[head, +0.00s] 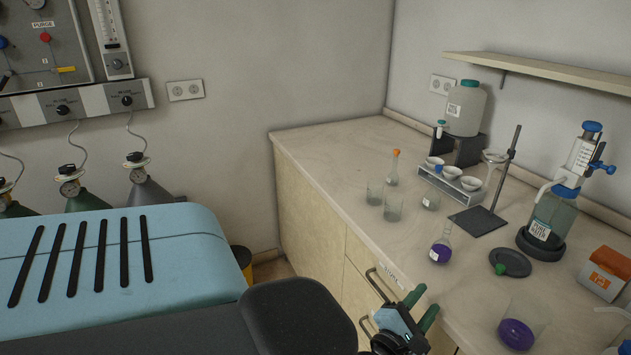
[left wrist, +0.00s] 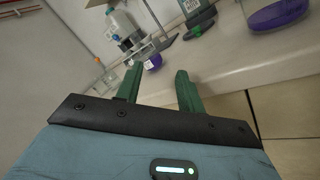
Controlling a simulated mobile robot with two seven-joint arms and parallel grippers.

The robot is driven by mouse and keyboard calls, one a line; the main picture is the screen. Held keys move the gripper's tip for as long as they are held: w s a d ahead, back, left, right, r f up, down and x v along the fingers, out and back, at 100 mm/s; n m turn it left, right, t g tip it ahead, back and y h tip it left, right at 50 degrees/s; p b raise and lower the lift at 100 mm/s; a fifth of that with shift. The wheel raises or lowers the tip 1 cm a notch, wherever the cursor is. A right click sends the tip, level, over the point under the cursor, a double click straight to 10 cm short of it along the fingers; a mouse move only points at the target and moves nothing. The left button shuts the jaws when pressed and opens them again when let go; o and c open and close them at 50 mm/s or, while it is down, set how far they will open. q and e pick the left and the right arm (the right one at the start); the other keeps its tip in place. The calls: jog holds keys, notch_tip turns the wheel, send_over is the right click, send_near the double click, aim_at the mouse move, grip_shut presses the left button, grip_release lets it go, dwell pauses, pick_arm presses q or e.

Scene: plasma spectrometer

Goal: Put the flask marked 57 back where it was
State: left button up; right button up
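A small round flask with purple liquid and a white label (head: 440,252) stands upright on the counter. Its label is too small to read, so I cannot tell whether it is marked 57. It also shows in the left wrist view (left wrist: 153,63), beyond the fingertips. A clear flask with an orange stopper (head: 393,171) stands farther back. My left gripper (head: 422,306) is by the counter's front edge, nearer than the purple flask and apart from it. Its green fingers (left wrist: 158,80) are spread with nothing between them. My right gripper is not in view.
Glass beakers (head: 393,209) stand behind the purple flask. A black round pad (head: 511,263) with a green item, a stand (head: 478,220) and a dispenser bottle (head: 551,218) are to its right. A vessel with purple liquid (head: 516,334) stands near the front. Drawer handles (head: 378,288) project below.

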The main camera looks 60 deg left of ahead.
pick_arm(q)
jog(key=s+d+f+m+g+h, duration=0.35)
jog(key=s+d+f+m, duration=0.25)
jog(key=s+f+m, duration=0.5)
jog(key=s+d+f+m+g+h, duration=0.3)
jog(key=s+d+f+m+h, duration=0.3)
jog(key=s+m, duration=0.6)
jog(key=s+a+f+m+g+y, duration=0.1)
jog(key=s+f+m+g+y, duration=0.1)
jog(key=s+f+m+g, duration=0.2)
jog(key=s+f+m, duration=0.3)
jog(key=s+m, duration=0.1)
jog(key=shift+s+a+m, duration=0.15)
jog(key=shift+s+m, duration=0.15)
jog(key=shift+s, duration=0.05)
